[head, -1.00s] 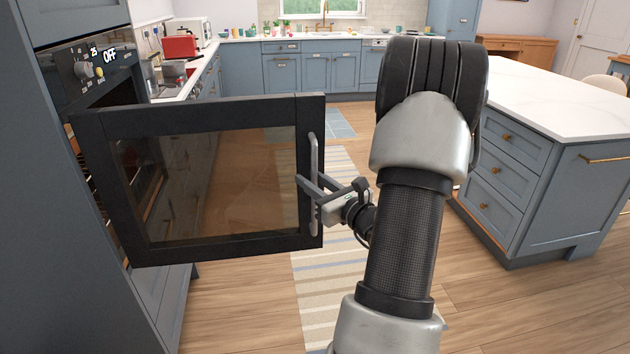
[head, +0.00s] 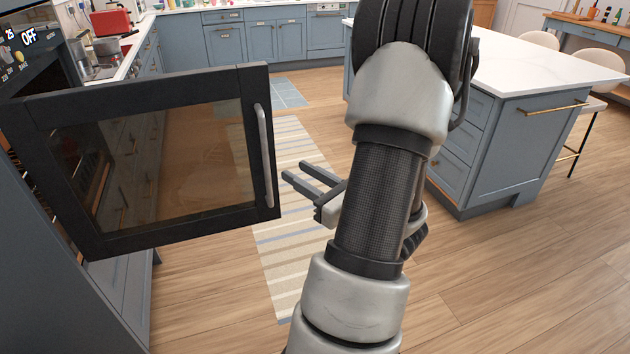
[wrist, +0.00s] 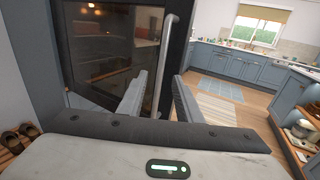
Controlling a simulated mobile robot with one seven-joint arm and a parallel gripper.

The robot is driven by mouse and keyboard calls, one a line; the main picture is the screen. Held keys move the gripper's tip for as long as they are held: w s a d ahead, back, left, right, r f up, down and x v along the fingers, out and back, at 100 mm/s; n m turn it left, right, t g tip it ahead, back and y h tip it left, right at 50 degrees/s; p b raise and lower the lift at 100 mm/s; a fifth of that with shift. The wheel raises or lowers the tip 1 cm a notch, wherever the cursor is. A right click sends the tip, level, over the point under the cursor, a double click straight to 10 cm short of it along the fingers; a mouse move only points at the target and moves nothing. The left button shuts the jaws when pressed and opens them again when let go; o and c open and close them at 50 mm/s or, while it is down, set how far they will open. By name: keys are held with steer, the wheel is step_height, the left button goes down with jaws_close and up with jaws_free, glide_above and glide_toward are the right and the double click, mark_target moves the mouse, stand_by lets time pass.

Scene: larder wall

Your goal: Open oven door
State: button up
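The oven door (head: 150,239) stands swung wide open at the left in the head view, black-framed with a dark glass pane. Its vertical grey handle (head: 264,155) is on the door's right edge. My gripper (head: 298,174) is to the right of the handle, apart from it, with two fingers spread and nothing between them. In the wrist view the fingers (wrist: 158,92) are also apart, and the door (wrist: 115,45) and handle (wrist: 167,65) show beyond them. The oven's inside is mostly hidden behind the door.
A kitchen island (head: 520,72) with a white top stands at the right. A striped rug (head: 290,235) lies on the wood floor beyond the door. Counters with blue cabinets (head: 225,44) line the back. The floor at the lower right is clear.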

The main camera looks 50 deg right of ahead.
steer(key=shift+s+a, duration=0.15)
steer(key=shift+s, duration=1.95)
